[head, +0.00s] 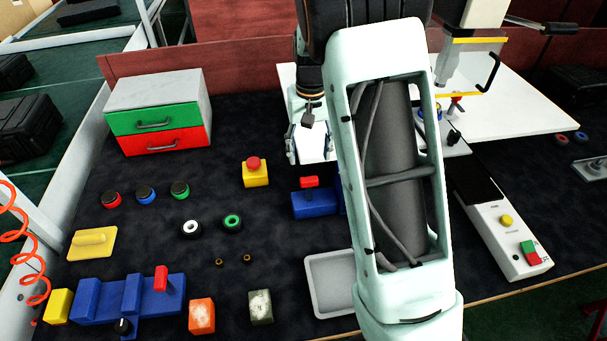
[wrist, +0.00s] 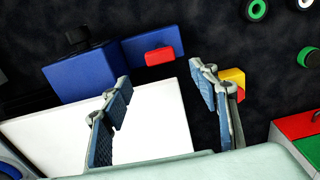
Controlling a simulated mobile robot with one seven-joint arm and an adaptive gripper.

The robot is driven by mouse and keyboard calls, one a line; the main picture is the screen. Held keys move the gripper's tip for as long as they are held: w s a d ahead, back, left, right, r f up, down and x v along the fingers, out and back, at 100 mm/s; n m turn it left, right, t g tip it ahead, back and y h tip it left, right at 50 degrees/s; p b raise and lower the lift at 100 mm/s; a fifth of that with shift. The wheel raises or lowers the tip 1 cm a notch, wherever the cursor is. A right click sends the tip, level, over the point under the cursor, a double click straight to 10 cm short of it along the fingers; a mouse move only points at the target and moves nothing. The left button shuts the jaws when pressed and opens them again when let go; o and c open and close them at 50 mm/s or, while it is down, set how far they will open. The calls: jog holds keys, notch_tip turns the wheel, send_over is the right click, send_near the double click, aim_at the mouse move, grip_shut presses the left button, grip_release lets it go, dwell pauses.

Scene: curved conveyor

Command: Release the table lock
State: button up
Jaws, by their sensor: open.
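A blue block with a red lever (head: 309,182) stands mid-table in the head view, partly hidden behind my arm. In the wrist view the same red piece (wrist: 159,56) lies on a blue block (wrist: 168,37), beside a larger blue block (wrist: 82,74). My gripper (head: 310,150) is open and empty, above and behind that blue block in the head view. In the wrist view its two fingers (wrist: 160,78) are apart, with the red piece just beyond the tips. Another blue fixture (head: 115,300) with an upright red lever (head: 161,278) stands at the front left. No label shows which is the table lock.
A white plate (head: 510,110) lies behind my arm, under a press with a yellow-edged guard (head: 475,40). An emergency stop (head: 255,172), a drawer box (head: 157,112), knobs and a grey tray (head: 328,282) stand around.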

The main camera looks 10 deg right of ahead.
aim_at(309, 179)
notch_tip(309, 179, down, 11)
jog(key=shift+r, duration=0.15)
dwell(0.4)
grip_shut()
